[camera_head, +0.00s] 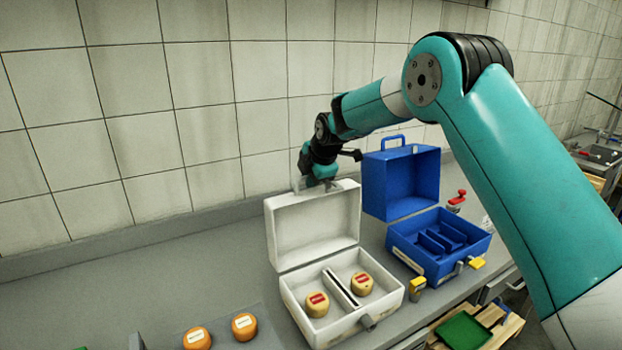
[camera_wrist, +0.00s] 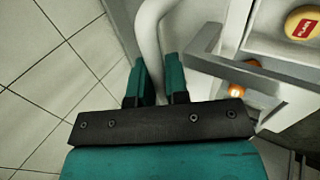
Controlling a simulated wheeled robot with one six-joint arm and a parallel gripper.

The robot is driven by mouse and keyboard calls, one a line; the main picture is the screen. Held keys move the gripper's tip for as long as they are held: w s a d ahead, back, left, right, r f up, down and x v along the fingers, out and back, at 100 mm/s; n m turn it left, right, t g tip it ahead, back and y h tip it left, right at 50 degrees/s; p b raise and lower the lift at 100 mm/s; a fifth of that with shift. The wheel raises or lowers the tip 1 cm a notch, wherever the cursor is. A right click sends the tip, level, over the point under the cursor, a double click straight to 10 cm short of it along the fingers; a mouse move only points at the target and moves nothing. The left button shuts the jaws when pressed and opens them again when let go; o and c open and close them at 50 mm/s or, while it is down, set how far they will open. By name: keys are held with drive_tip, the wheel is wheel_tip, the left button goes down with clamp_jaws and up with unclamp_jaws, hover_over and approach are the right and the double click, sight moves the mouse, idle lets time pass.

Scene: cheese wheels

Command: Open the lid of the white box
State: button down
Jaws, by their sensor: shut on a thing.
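The white box (camera_head: 342,323) stands on the grey counter with its lid (camera_head: 314,226) raised upright at the back. Two cheese wheels, one (camera_head: 317,304) left and one (camera_head: 362,284) right of a divider, lie inside. My gripper (camera_head: 318,182) is at the top edge of the lid, by the white handle (camera_head: 302,184). In the wrist view my gripper's teal fingers (camera_wrist: 162,82) are shut around the white handle (camera_wrist: 150,35). Part of the box interior with a cheese wheel (camera_wrist: 303,22) shows at the right there.
An open blue box (camera_head: 437,245) with empty compartments stands just right of the white box. Two more cheese wheels (camera_head: 244,325) lie on a grey mat at the front left. The tiled wall (camera_head: 200,120) is close behind.

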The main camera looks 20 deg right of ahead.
drive_tip(key=shift+w+d, duration=0.15)
drive_tip(key=shift+d, duration=0.2)
drive_tip(key=c, duration=1.1)
unclamp_jaws()
drive_tip(key=shift+c, duration=0.2)
drive_tip(key=shift+a, duration=0.1)
drive_tip(key=shift+a, duration=0.15)
drive_tip(key=b+v, duration=0.5)
drive_tip(key=v, duration=1.2)
drive_tip(key=shift+r+b, duration=0.15)
drive_tip(key=shift+b, duration=0.15)
